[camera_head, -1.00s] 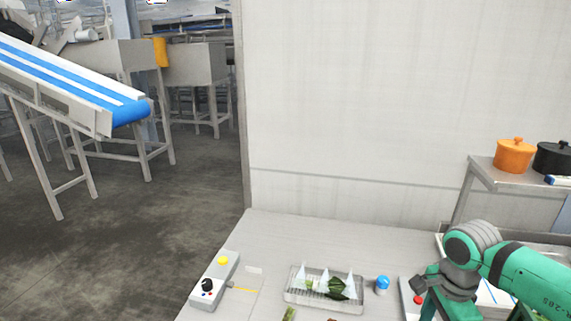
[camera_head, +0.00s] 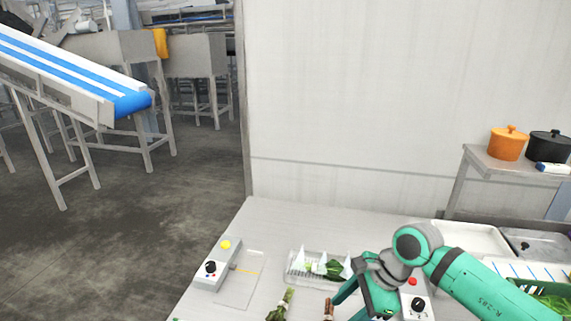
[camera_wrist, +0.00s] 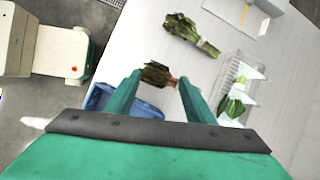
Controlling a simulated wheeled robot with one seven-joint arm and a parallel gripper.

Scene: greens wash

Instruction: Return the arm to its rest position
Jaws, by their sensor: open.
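My gripper (camera_head: 349,304) is at the lower middle right of the head view, over the worktable (camera_head: 262,222). In the wrist view my gripper (camera_wrist: 160,80) shows its two green fingers spread apart. A leafy bundle with a brown-red stem end (camera_wrist: 157,74) appears between and beyond the fingertips; I cannot tell its distance from them. The same bundle shows partly at the bottom of the head view (camera_head: 328,308). Another green bundle (camera_head: 281,303) lies to its left, and also shows in the wrist view (camera_wrist: 190,33).
A wire tray (camera_head: 295,275) with white pointed pieces and greens stands beyond my gripper. A control box with a yellow button (camera_head: 217,265) is at the left. A second box (camera_head: 417,303), with a red button, is close to my arm. A blue bin (camera_wrist: 100,98) is below.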

